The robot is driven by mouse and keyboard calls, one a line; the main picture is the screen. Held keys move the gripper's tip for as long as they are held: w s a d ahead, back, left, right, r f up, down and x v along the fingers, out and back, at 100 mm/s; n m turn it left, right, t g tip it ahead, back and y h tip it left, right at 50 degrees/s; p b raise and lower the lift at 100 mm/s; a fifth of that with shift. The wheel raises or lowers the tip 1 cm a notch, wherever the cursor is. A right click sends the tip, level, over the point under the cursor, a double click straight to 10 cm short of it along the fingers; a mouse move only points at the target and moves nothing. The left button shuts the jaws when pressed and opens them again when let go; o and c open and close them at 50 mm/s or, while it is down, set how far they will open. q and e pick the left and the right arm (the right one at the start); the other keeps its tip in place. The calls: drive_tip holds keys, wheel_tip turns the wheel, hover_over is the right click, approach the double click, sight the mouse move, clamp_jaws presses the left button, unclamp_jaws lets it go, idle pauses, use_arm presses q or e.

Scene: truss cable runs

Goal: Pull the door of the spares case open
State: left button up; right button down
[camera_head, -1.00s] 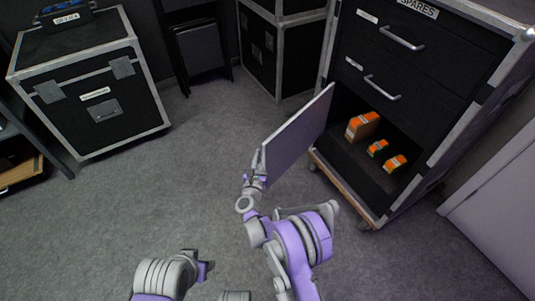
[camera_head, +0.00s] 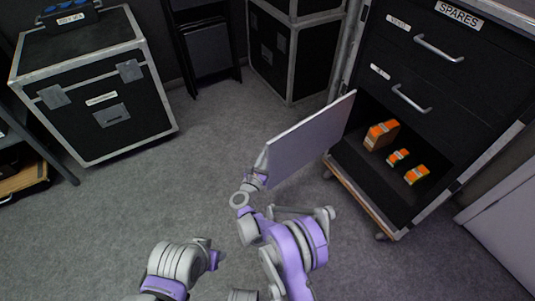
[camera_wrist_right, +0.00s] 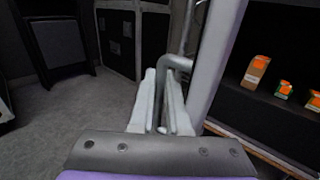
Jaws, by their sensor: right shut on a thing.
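The spares case (camera_head: 432,75) stands at the right in the head view, with a "SPARES" label and two drawers with metal handles. Its lower door (camera_head: 312,140) is swung wide open from the left side of the bottom compartment. My right gripper (camera_head: 255,180) is at the door's free edge. In the right wrist view my right gripper (camera_wrist_right: 162,120) is shut on the door's metal handle (camera_wrist_right: 176,66), with the door (camera_wrist_right: 215,60) edge-on beside it. My left arm shows at the bottom of the head view; its fingertips cannot be made out.
A black case (camera_head: 95,95) stands at the left, another (camera_head: 293,50) at the back. Grey floor (camera_head: 200,170) is clear between them. A pale panel (camera_head: 505,235) is at the far right.

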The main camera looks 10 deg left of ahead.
drive_tip(key=shift+w+a+r+y, duration=0.2)
drive_tip(key=shift+w+a+y, duration=0.1)
drive_tip(key=shift+w, duration=0.15)
drive_tip(key=c, duration=0.9)
unclamp_jaws()
drive_tip(key=shift+s, duration=0.1)
drive_tip(key=s+a+p, duration=0.2)
drive_tip(key=s, duration=0.9)
drive_tip(key=shift+s+f, duration=0.2)
drive_tip(key=shift+f, duration=0.1)
